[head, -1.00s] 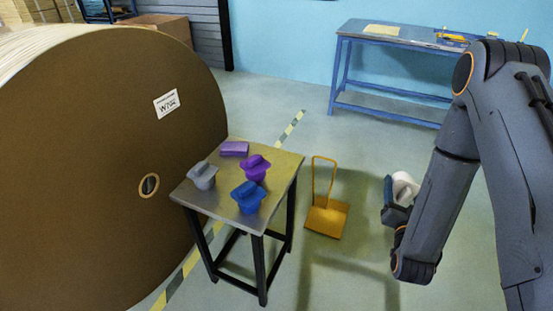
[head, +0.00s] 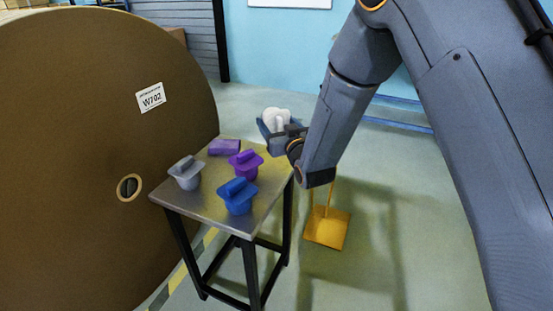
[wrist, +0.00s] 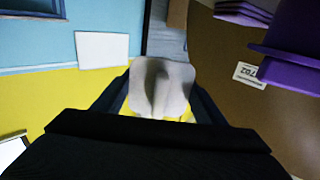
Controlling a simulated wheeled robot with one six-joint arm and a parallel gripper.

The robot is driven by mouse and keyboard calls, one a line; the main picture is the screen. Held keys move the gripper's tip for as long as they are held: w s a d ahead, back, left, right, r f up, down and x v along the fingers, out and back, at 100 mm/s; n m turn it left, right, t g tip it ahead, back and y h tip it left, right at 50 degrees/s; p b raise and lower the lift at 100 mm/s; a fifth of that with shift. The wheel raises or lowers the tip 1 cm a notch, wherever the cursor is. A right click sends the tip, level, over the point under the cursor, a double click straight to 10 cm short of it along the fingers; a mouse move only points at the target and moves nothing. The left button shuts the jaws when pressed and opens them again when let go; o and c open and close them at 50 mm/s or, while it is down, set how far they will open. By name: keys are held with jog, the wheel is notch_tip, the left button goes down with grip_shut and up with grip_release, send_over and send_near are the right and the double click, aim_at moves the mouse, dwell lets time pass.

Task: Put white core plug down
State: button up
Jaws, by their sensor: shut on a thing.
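A white core plug (head: 277,121) is held in my gripper (head: 274,133), which is shut on it. It also shows in the wrist view (wrist: 158,88) between the two dark fingers. In the head view, my gripper is near the back right corner of the small metal-topped table (head: 213,203), in the air. How high it is above the table is hard to tell. On the table stand a grey plug (head: 186,174), a purple plug (head: 245,164) and a blue plug (head: 237,196).
A purple block (head: 224,147) lies at the table's back edge. The huge brown paper roll (head: 70,150), with a label and a core hole (head: 130,187), stands left of the table. A yellow stand (head: 327,228) is on the floor to the right.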

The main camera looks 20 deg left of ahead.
notch_tip(320, 180, down, 9)
jog(key=shift+f, duration=0.15)
dwell(0.4)
jog(key=shift+b, duration=0.3)
jog(key=shift+f, duration=0.2)
jog(key=o, duration=1.2)
